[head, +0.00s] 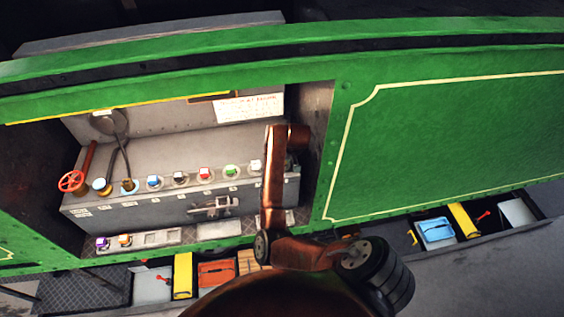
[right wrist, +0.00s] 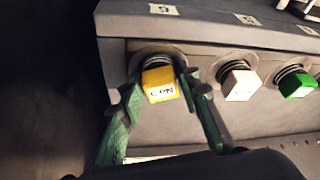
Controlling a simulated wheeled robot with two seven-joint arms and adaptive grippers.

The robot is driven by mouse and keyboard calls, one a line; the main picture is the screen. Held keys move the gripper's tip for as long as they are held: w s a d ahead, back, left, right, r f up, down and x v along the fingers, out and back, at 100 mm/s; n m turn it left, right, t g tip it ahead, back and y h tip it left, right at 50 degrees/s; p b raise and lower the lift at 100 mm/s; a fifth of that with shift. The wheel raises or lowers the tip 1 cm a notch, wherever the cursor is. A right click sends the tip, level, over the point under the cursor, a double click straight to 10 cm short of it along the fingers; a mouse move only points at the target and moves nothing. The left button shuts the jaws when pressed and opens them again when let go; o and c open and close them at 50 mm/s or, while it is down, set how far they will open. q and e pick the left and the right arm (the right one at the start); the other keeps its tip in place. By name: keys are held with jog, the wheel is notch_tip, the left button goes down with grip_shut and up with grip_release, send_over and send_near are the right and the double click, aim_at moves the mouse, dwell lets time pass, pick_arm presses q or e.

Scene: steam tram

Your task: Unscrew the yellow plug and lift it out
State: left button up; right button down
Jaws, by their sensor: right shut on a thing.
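The yellow plug (right wrist: 160,86) is a square-headed cap with dark lettering on its face, in the right wrist view. It sits in a round collar at the end of the grey box, with a dark ribbed neck showing between head and collar. My right gripper (right wrist: 161,80) has its two green fingers on either side of the plug head and is shut on it. In the head view my copper-coloured right arm covers the plug and the gripper. My left gripper is in neither view.
Beside the yellow plug are a white plug (right wrist: 239,84) and a green plug (right wrist: 297,83). The grey box (head: 130,215) also carries red, black and blue plugs in a row. A red valve wheel (head: 71,181) stands at left. Green panels (head: 440,130) frame the recess.

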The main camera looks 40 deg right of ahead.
jog(key=n, duration=0.2)
jog(key=n+y, duration=0.1)
jog(key=shift+d+f+n+y, duration=0.1)
jog(key=shift+d+n+y, duration=0.05)
jog(key=shift+n+y, duration=0.2)
jog(key=shift+n, duration=0.25)
